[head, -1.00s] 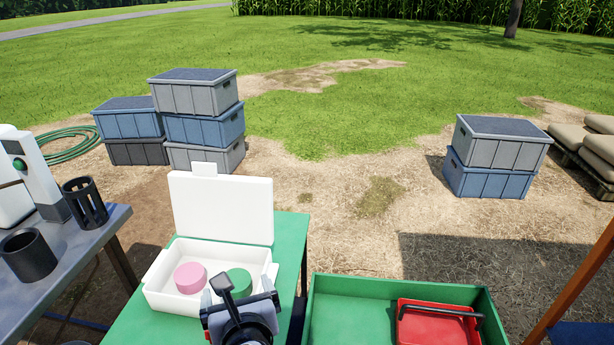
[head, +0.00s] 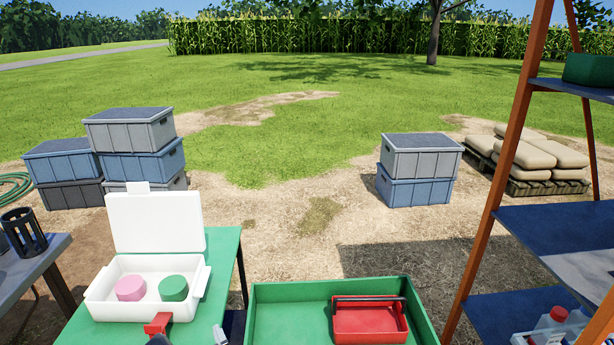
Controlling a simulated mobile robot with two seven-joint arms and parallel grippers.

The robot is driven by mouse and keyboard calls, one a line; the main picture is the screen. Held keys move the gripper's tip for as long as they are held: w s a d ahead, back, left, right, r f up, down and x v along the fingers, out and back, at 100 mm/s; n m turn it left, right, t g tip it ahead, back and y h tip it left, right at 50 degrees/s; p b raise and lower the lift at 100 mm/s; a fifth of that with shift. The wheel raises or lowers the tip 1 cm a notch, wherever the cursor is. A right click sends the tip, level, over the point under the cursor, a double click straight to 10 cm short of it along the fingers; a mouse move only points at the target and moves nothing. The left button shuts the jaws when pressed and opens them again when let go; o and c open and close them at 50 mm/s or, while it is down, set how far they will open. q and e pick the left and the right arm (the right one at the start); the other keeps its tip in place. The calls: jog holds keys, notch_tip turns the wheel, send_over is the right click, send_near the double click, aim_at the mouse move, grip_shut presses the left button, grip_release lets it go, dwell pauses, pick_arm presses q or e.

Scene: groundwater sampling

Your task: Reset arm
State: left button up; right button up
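Only small grey pieces of what seems to be my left gripper (head: 160,340) show at the bottom edge, in front of the white case. The rest is cut off by the frame, so its opening cannot be told. The white case (head: 150,305) stands open on a green table (head: 222,265), its lid raised at the back. A pink round piece (head: 130,288) and a green round piece (head: 174,288) sit inside it. A red part (head: 158,324) shows at the case's front edge. My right gripper is not in view.
A green tray (head: 290,292) holding a red box with a dark handle (head: 368,320) stands right of the case. An orange-framed shelf (head: 512,150) rises at the right. A grey table (head: 30,262) with a black slotted cylinder (head: 24,232) is at the left.

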pick_arm(q)
jog(key=s+d+f+n+g+h, duration=0.1)
jog(key=s+f+n+h, duration=0.2)
jog(key=f+n, duration=0.3)
jog(key=s+d+f+n+g+h, duration=0.1)
jog(key=s+d+f+n+h, duration=0.15)
jog(key=f+n, duration=0.35)
jog(key=s+a+f+n+t+h, duration=0.1)
jog(key=s+a+f+n+h, duration=0.2)
jog(key=n, duration=1.2)
jog(key=shift+s+a+f, duration=1.1)
jog(key=shift+s+f, duration=0.05)
jog(key=shift+s, duration=1.15)
